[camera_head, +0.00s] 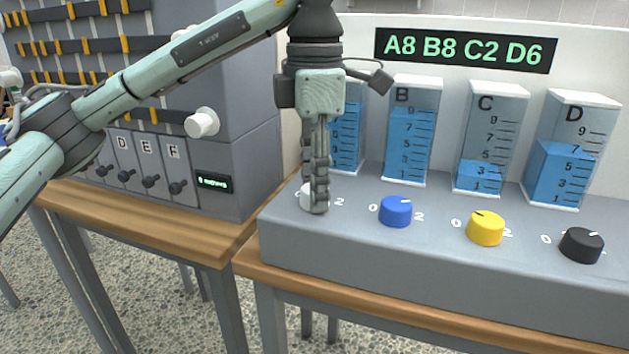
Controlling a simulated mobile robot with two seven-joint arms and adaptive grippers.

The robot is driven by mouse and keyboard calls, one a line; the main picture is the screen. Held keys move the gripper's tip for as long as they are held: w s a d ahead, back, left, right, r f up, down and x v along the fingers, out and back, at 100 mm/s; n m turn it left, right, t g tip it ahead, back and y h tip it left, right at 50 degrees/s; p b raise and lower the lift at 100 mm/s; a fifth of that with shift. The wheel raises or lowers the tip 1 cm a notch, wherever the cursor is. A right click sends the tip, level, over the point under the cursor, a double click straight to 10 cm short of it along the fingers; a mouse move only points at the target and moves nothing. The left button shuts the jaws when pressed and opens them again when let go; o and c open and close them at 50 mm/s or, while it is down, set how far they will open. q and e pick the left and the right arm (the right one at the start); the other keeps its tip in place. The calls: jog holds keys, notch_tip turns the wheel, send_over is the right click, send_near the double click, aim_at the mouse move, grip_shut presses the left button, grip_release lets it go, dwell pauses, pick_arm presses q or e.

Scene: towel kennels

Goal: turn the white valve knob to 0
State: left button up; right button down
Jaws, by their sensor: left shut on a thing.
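The white valve knob (305,197) sits at the left end of the row of knobs on the grey console (380,250). My left gripper (317,208) points straight down over it, shut on the knob. The fingers hide most of the knob, its pointer and part of its scale; a "2" shows just right of the fingers. The tank behind the gripper (347,135) holds blue liquid and is partly hidden by the hand. My right gripper is out of view.
Blue (395,212), yellow (486,229) and black (581,246) knobs stand to the right, below tanks B (411,130), C (491,138) and D (571,150). A display (465,48) reads "A8 B8 C2 D6". A grey cabinet with switches (240,160) stands left, across a narrow gap.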

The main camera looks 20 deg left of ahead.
pick_arm(q)
jog(key=n, duration=0.6)
jog(key=shift+n, duration=0.4)
dwell(0.4)
jog(key=o, duration=1.2)
jog(key=shift+c, duration=0.2)
jog(key=shift+r, duration=0.1)
notch_tip(320, 180, up, 12)
